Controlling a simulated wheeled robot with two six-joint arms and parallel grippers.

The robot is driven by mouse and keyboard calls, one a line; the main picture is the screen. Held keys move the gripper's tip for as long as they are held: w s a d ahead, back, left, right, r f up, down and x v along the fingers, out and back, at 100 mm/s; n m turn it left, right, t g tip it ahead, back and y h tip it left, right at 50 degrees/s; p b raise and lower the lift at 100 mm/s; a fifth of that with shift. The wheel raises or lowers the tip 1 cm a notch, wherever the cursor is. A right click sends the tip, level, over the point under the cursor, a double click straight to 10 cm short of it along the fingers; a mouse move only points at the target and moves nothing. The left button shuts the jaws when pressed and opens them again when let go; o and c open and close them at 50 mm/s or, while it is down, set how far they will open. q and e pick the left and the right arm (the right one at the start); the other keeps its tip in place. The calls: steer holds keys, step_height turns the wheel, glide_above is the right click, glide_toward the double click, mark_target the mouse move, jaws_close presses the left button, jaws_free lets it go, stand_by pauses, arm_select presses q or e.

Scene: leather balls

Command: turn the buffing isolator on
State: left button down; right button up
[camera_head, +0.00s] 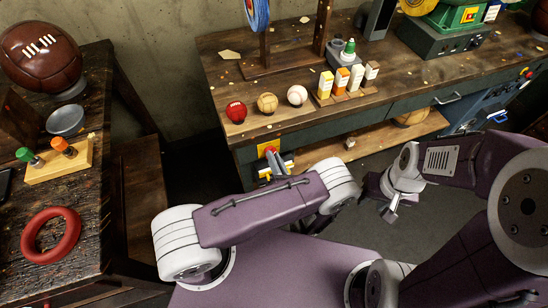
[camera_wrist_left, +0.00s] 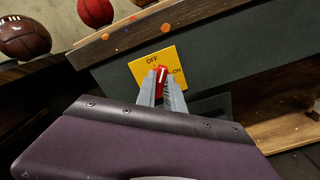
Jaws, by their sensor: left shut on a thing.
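The buffing isolator is a yellow plate (camera_wrist_left: 178,54) with OFF and ON labels and a red knob (camera_wrist_left: 161,74) bearing a white line. The plate is on the dark front of the workbench and also shows in the head view (camera_head: 268,147). My left gripper (camera_wrist_left: 161,82) has its fingers on both sides of the knob and is shut on it. In the head view my left gripper (camera_head: 274,162) is at the plate. OFF is above the knob and ON is to its right; the exact knob setting is hard to tell. My right gripper (camera_head: 391,212) hangs away from the bench, its jaws unclear.
On the workbench (camera_head: 222,72) above the plate stand a red ball (camera_head: 236,111), a tan ball (camera_head: 267,103), a white ball (camera_head: 297,95) and several small boxes. A side table at left holds a brown ball (camera_head: 40,56) and a red ring (camera_head: 50,234).

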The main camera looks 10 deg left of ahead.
arm_select(q)
steer(key=m, duration=1.1)
steer(key=shift+d+f, duration=0.1)
steer(key=shift+f, duration=0.15)
arm_select(e)
steer(key=shift+r, duration=0.1)
stand_by(0.4)
arm_select(q)
steer(key=c, duration=1.4)
jaws_free()
steer(key=shift+c, duration=0.2)
